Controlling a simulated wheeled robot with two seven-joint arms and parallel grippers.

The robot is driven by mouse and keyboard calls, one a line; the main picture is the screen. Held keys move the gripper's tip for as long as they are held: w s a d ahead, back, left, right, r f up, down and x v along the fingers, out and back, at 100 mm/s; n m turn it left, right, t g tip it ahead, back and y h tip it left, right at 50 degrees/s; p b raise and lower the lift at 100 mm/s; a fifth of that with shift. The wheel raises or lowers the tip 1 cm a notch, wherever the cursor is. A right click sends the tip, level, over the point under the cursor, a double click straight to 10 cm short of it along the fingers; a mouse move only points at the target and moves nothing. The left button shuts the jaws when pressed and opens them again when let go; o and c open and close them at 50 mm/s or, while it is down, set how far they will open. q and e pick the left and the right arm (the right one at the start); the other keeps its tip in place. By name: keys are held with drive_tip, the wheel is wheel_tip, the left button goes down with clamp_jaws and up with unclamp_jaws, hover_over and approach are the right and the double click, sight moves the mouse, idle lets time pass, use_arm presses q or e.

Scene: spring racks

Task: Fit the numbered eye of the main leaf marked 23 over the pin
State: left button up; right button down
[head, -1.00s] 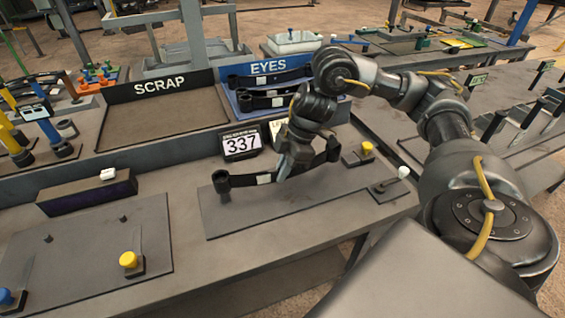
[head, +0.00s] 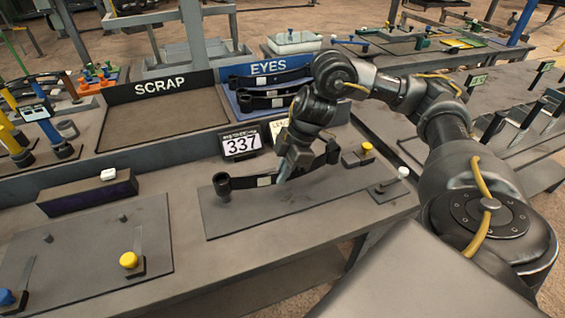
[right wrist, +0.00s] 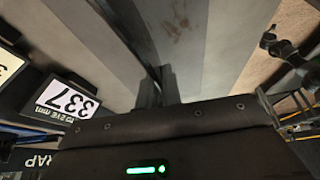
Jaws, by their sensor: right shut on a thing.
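A dark curved leaf (head: 242,183) with a small white label is held over the grey plate (head: 225,224) on the front bench. It has a rolled eye at its left end, and its right part runs behind my right gripper. My right gripper (head: 284,174) is shut on the leaf near its middle. A short dark post shows just under the left eye; I cannot tell whether the eye is around it or above it. The number on the leaf is too small to read. In the right wrist view a dark bar (right wrist: 133,45) runs up from the gripper. My left gripper is not in view.
A display reading 337 (head: 241,144) stands behind the leaf. A yellow-knobbed block (head: 357,156) and a white-knobbed lever (head: 388,187) are to the right. The SCRAP tray (head: 163,119) and the blue EYES rack (head: 235,103), with dark leaves, stand behind.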

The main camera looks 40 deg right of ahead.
drive_tip(key=shift+w+f, duration=0.1)
drive_tip(key=shift+f, duration=1.25)
idle(1.9)
drive_tip(key=shift+f, duration=0.6)
idle(1.8)
drive_tip(key=c, duration=1)
unclamp_jaws()
drive_tip(key=shift+a, duration=0.1)
